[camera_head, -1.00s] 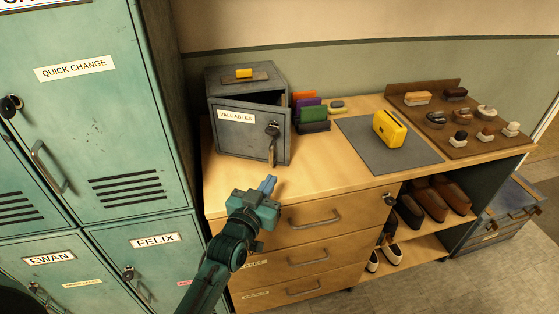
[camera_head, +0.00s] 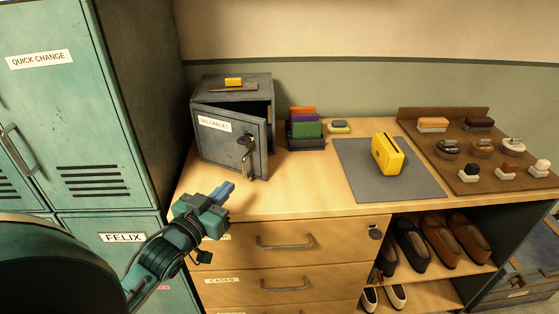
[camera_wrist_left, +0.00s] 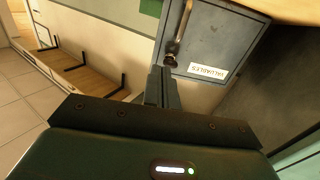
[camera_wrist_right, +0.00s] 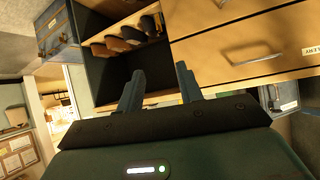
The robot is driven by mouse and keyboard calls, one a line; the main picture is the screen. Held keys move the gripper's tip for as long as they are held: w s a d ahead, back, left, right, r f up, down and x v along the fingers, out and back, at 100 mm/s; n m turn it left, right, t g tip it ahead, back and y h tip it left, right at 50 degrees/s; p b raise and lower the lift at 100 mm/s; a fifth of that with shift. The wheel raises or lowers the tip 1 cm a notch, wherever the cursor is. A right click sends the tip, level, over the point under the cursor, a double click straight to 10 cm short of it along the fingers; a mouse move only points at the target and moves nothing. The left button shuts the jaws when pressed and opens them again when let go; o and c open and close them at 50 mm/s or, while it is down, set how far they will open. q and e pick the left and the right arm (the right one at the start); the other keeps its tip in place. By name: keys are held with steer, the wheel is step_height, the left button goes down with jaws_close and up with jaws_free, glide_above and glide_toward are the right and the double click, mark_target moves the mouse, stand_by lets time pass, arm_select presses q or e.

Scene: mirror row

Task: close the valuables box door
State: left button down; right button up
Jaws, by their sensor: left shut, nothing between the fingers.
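The valuables box (camera_head: 262,86) is a grey metal box on the left part of the wooden counter. Its door (camera_head: 222,145) carries a VALUABLES label and stands ajar, with a dark gap along its top right. A lock with a hanging key (camera_head: 247,155) is on the door's right side. My left gripper (camera_head: 230,187) is shut and empty, in front of the door and low, apparently not touching it. In the left wrist view its fingertips (camera_wrist_left: 162,72) point toward the door (camera_wrist_left: 222,40). My right gripper (camera_wrist_right: 158,78) is open and empty, outside the head view.
A yellow block lies on top of the box (camera_head: 233,82). Coloured holders (camera_head: 306,130), a grey mat (camera_head: 355,180) with a yellow item (camera_head: 387,154) and a brush tray (camera_head: 450,165) stand to the right. Green lockers (camera_head: 75,120) border the left. Drawers (camera_head: 285,240) are below.

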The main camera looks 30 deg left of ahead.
arm_select(q)
steer(key=p, duration=0.2)
glide_toward(262, 151)
steer(key=w, duration=0.5)
steer(key=shift+w+a, duration=0.2)
steer(key=shift+w, duration=0.65)
arm_select(e)
steer(key=shift+d+r, duration=0.15)
steer(key=shift+d, duration=0.25)
arm_select(q)
steer(key=shift+w, duration=0.1)
